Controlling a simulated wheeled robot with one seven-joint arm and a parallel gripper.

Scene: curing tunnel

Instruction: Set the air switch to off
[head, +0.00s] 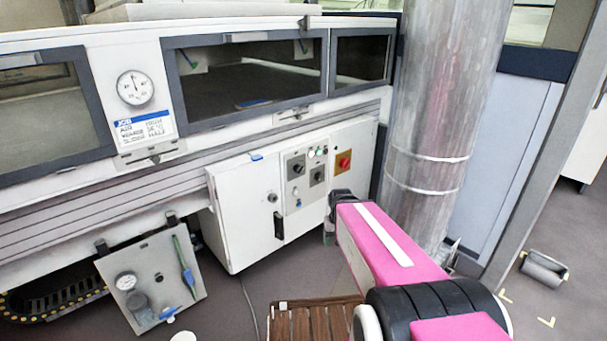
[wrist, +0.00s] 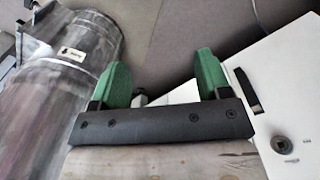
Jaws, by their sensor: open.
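Two dark rotary switches, the left one (head: 297,168) and the lower right one (head: 317,175), sit on a grey control panel (head: 294,202) on the front of a white cabinet. A red knob on a yellow plate (head: 344,161) is just right of them. The labels are too small to read, so I cannot tell which is the air switch or how it is set. My gripper (wrist: 160,72) is open and empty, its green fingers spread. In the head view its fingers are not clear; the end of my arm is right of the cabinet.
The cabinet door shows in the wrist view (wrist: 290,85) with its black handle (wrist: 248,90). A large metal duct (head: 440,110) rises close to my arm. A panel with a gauge and green lever (head: 185,268) hangs low left. A wooden slatted surface (head: 315,322) is below.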

